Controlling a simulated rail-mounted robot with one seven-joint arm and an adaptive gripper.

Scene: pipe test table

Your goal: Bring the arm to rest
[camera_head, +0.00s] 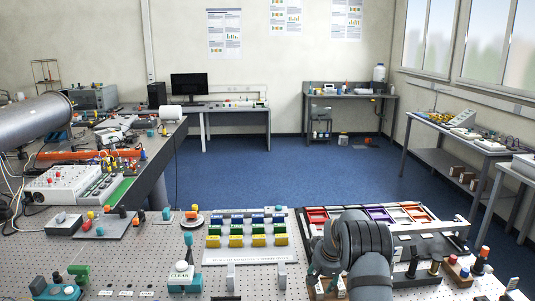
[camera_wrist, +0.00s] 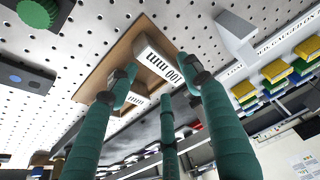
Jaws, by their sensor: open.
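My arm (camera_head: 366,240), with dark ribbed joints, reaches over the front right of the perforated table (camera_head: 130,260) in the head view. My gripper (camera_wrist: 158,84) shows in the wrist view as three teal fingers with dark tips, spread apart. A white block (camera_wrist: 158,64) with black markings shows between the fingertips, on a brown wooden holder (camera_wrist: 100,73). A second white block (camera_wrist: 135,103) is partly hidden by a finger. I cannot tell whether any finger touches the blocks. In the head view the arm hides much of the gripper.
A white board with rows of blue, green and yellow blocks (camera_head: 258,240) lies left of the arm. Coloured trays (camera_head: 380,214) lie behind it. Dark posts (camera_head: 435,262) stand close on the right. A teal device (camera_head: 182,275) stands front left. Blue floor (camera_head: 270,172) is open beyond.

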